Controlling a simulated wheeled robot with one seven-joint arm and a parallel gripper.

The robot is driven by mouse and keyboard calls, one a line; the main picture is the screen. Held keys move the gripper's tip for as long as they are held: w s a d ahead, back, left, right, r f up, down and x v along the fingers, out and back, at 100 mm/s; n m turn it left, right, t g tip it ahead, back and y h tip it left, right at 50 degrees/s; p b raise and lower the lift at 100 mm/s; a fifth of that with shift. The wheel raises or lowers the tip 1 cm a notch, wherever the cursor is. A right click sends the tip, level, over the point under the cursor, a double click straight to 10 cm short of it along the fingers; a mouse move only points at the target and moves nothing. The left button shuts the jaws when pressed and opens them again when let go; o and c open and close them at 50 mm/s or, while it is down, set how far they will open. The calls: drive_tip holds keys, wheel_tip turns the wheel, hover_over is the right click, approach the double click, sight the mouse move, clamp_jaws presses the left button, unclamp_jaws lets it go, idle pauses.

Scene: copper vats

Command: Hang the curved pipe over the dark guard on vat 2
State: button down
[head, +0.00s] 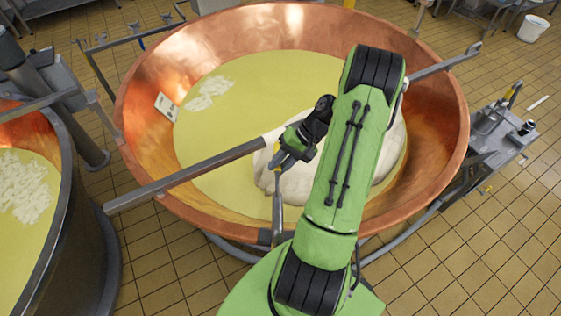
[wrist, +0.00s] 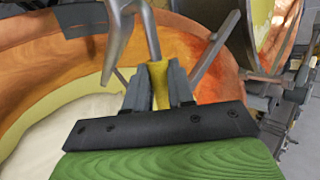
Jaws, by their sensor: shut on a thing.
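My gripper (head: 291,148) is shut on the yellow part of the curved pipe (head: 277,212), above the near side of the large copper vat (head: 290,20). The pipe's grey metal runs down in the head view to near the vat's front rim. In the wrist view, the jaws (wrist: 159,92) clamp the yellow section, and the bent grey pipe (wrist: 148,38) extends beyond them. A white label (head: 166,106) is on the vat's inner wall, its mark too small to read.
A grey bar (head: 185,176) crosses the copper vat, close to my gripper. Yellow liquid and a pale mass (head: 265,180) fill the vat. A second, dark-walled vat (head: 75,235) stands at left. Grey equipment (head: 492,128) stands at right. Tiled floor (head: 500,235) is clear at lower right.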

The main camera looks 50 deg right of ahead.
drive_tip(key=f+b, duration=0.5)
drive_tip(key=f, duration=0.1)
drive_tip(key=f+b, duration=0.5)
drive_tip(key=b, duration=0.1)
drive_tip(key=shift+a+f, duration=0.2)
drive_tip(key=shift+f, duration=0.15)
drive_tip(key=shift+d+f+b, duration=0.1)
drive_tip(key=shift+f+b, duration=1.4)
drive_tip(key=shift+f, duration=0.75)
drive_tip(key=c, duration=0.9)
unclamp_jaws()
drive_tip(key=shift+d+r+t, duration=0.1)
drive_tip(key=shift+t, duration=0.2)
drive_tip(key=p+v, duration=0.1)
drive_tip(key=v, duration=0.6)
drive_tip(key=p+v, duration=0.2)
drive_tip(key=v, duration=0.6)
drive_tip(key=shift+s+r, duration=0.1)
drive_tip(key=shift+r, duration=0.35)
